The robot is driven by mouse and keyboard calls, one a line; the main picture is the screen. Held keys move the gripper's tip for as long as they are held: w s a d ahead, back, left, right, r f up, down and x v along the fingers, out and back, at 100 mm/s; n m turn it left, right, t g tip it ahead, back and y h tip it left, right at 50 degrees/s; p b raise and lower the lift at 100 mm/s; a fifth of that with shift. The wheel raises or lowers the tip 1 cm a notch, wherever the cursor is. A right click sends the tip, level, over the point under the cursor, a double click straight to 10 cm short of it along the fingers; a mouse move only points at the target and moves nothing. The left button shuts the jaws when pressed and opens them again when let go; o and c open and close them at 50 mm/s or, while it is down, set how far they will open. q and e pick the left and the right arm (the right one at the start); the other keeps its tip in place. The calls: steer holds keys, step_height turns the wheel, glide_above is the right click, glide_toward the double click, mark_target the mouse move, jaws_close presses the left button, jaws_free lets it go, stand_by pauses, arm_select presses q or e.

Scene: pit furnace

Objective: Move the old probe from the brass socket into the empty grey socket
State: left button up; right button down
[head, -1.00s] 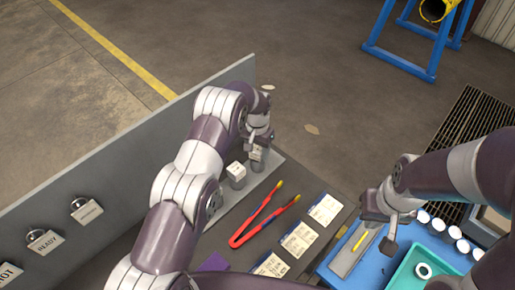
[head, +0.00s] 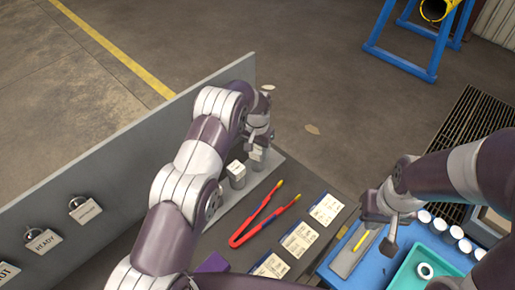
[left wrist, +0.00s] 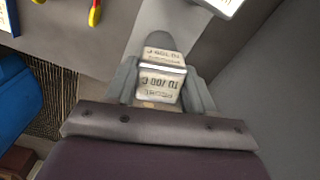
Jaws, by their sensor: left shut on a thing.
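My left gripper (head: 258,140) is at the far end of the grey strip by the upright panel. In the left wrist view its fingers (left wrist: 163,90) are shut on a small block with a printed white label (left wrist: 160,82), which I take to be the old probe. A grey socket-like piece with a similar label (left wrist: 163,58) shows just beyond it. A grey block with a white top (head: 237,172) stands on the strip, nearer than the gripper. I cannot tell which socket is brass. My right gripper (head: 379,228) looks open and empty above the blue surface.
A yellow stick (head: 363,240) lies in a grey tray near my right gripper. A teal bin (head: 398,282) holds a white ring. Tags hang on the upright panel (head: 130,165).

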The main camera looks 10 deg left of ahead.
arm_select(q)
steer(key=shift+f, duration=0.35)
steer(key=o, duration=0.9)
steer(key=shift+c, duration=0.2)
step_height(320, 180, up, 11)
steer(key=p, duration=0.5)
steer(key=shift+p, duration=0.3)
